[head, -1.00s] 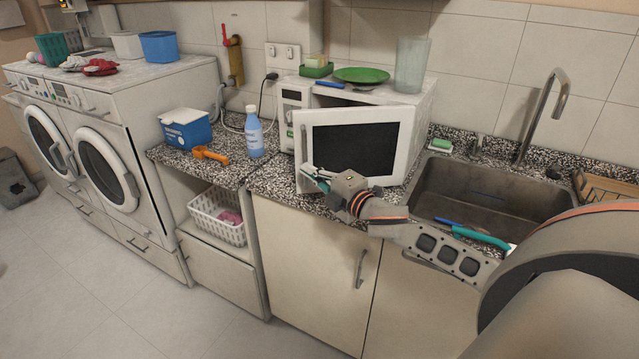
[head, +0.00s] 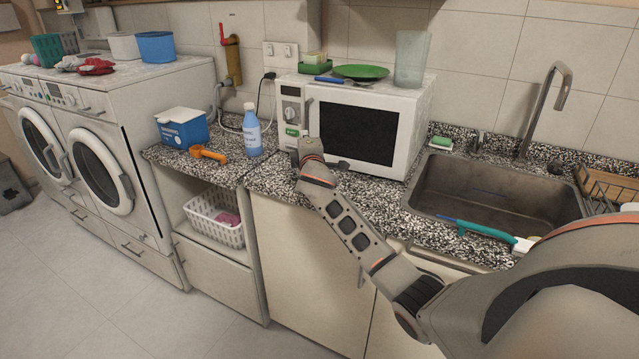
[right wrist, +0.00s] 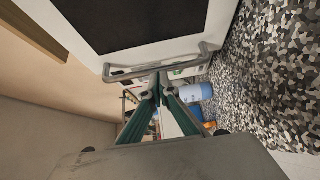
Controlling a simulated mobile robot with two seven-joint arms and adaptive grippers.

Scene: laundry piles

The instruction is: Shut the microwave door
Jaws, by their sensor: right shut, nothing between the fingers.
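The white microwave (head: 411,135) stands on the speckled counter, left of the sink. Its door (head: 358,134), with a dark window, sits flush with the front beside the control panel, and looks shut. The door handle (head: 308,117) is at the door's left edge; in the right wrist view the handle (right wrist: 205,52) is a grey bar across the white door. My right gripper (right wrist: 157,82) is shut and empty, its fingertips close to the handle; I cannot tell whether they touch. In the head view the gripper is mostly hidden by my wrist. My left gripper is not in view.
A green plate (head: 360,72) and a clear container (head: 412,60) are on top. The sink (head: 490,195) is at right.

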